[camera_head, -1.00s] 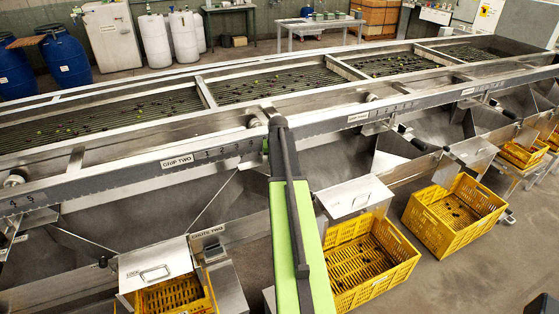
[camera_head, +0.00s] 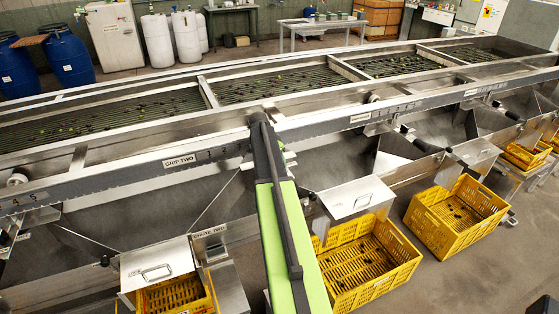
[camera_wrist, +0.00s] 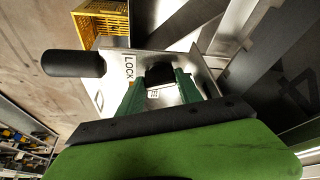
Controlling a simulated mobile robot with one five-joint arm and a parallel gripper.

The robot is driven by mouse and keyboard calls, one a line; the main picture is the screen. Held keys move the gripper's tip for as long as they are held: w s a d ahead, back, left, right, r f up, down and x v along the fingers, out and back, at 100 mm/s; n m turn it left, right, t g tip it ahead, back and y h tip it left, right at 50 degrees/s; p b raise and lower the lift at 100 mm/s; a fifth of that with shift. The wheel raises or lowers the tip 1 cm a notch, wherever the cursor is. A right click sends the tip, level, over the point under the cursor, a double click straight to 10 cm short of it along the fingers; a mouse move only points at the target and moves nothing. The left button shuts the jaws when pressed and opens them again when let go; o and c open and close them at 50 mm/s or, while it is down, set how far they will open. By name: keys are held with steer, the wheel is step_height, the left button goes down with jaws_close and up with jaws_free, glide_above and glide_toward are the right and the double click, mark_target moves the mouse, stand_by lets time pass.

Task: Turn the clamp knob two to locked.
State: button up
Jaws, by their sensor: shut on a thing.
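In the wrist view, my gripper (camera_wrist: 160,82) has its two green fingers on either side of a dark knob (camera_wrist: 160,72) and is shut on it. The knob stands on a bright metal plate. A LOCK label (camera_wrist: 128,67) is on the plate left of the knob. A second small label (camera_wrist: 153,94) shows partly between the fingers; its full text is hidden. No number for the knob is readable here. In the head view, a GRIP TWO label (camera_head: 180,161) is on the long rail, left of my arm. My arm hides the gripper and knob there.
A black cylindrical grip (camera_wrist: 73,63) sticks out left of the plate in the wrist view. In the head view, a yellow crate (camera_head: 398,275) and a CHUTE TWO label (camera_head: 208,231) flank my arm. Open floor (camera_head: 465,280) lies at the right.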

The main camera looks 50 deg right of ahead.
steer(key=shift+s+d+m+g, duration=0.15)
steer(key=shift+s+m+g, duration=0.2)
steer(key=shift+m, duration=0.25)
steer(key=o, duration=1.4)
steer(key=shift+w, duration=0.2)
steer(key=shift+a+r+p, duration=0.25)
steer(key=shift+r+p, duration=0.25)
steer(key=p+v, duration=1.5)
steer(key=v, duration=0.1)
steer(key=shift+r, duration=0.15)
